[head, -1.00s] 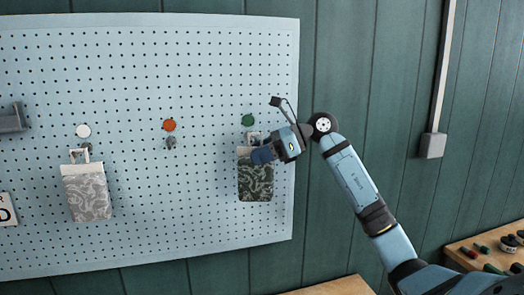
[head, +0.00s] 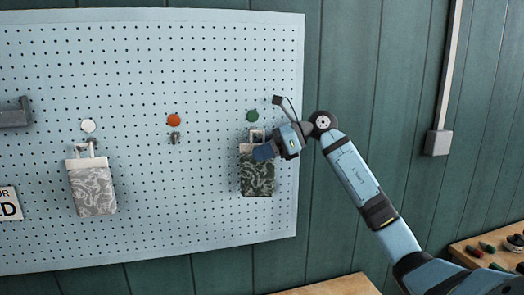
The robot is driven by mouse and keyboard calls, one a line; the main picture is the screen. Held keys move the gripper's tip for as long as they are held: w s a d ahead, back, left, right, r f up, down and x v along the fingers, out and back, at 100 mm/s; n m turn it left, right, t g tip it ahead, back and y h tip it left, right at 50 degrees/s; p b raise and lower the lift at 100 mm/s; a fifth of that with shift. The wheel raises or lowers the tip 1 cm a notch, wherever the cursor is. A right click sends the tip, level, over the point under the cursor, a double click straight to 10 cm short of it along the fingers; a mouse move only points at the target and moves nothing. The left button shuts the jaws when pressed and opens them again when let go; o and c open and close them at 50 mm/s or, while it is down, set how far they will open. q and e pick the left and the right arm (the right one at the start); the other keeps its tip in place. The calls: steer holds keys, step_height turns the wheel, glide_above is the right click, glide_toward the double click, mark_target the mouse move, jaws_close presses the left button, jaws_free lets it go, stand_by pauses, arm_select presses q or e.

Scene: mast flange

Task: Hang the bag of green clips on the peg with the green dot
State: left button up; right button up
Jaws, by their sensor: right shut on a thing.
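The bag of green clips (head: 257,178) is a dark green patterned bag with a pale top band and a loop handle. It hangs upright against the pegboard, just under the green dot (head: 252,116). My right gripper (head: 264,151) is shut on the bag's upper part, coming from the right. The peg under the green dot is hidden or too small to make out behind the handle, so I cannot tell whether the loop is around it. My left gripper is not in view.
The pegboard (head: 140,225) fills the left and middle. A grey patterned bag (head: 93,189) hangs under a white dot (head: 88,126). An empty peg (head: 175,138) sits under an orange dot (head: 174,120). A grey bracket (head: 14,116) is at far left. A bench with tools (head: 487,247) stands at lower right.

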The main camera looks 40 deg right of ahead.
steer(key=o, duration=1.3)
steer(key=shift+s+d+r, duration=0.1)
steer(key=shift+s+d, duration=0.15)
steer(key=shift+d, duration=0.05)
steer(key=b+v, duration=0.4)
steer(key=v, duration=0.9)
steer(key=shift+a+r, duration=0.1)
